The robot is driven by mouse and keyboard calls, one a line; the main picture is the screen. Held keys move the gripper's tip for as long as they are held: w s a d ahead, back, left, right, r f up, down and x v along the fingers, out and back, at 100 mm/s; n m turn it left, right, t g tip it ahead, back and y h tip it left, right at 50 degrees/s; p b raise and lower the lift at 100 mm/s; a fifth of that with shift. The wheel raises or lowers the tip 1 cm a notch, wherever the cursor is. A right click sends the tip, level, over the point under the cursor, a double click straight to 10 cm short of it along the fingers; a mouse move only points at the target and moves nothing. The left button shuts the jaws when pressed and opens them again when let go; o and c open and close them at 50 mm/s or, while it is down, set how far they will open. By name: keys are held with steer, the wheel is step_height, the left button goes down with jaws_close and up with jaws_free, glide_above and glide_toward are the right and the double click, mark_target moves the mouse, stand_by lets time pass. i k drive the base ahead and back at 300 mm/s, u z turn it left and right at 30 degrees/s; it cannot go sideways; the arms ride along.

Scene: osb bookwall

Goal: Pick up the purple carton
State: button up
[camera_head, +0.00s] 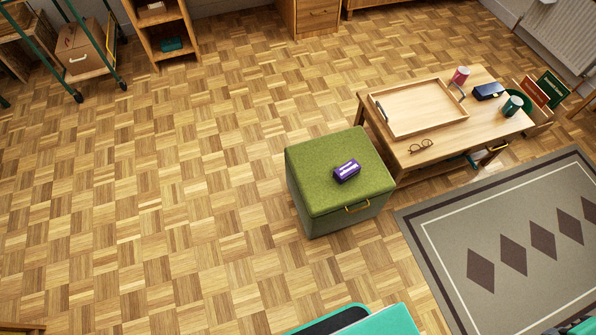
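The purple carton (347,171) is a small box with pale lettering. It lies on the green cushioned top of a storage ottoman (318,197), a little right of the top's middle. Nothing touches the carton, and its top and front side show clearly. My gripper is not in the view.
A low wooden table (441,151) stands right of the ottoman, bearing a wooden tray (382,116), glasses (421,146), a red mug (460,75), a green mug (513,105) and a dark box (489,91). A patterned rug (455,205) lies at right. Parquet floor left of the ottoman is clear.

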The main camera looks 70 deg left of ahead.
mark_target(345, 173)
steer(key=u, duration=0.9)
steer(key=i, duration=1.2)
steer(key=u, duration=3.85)
steer(key=i, duration=0.5)
steer(key=u, duration=0.1)
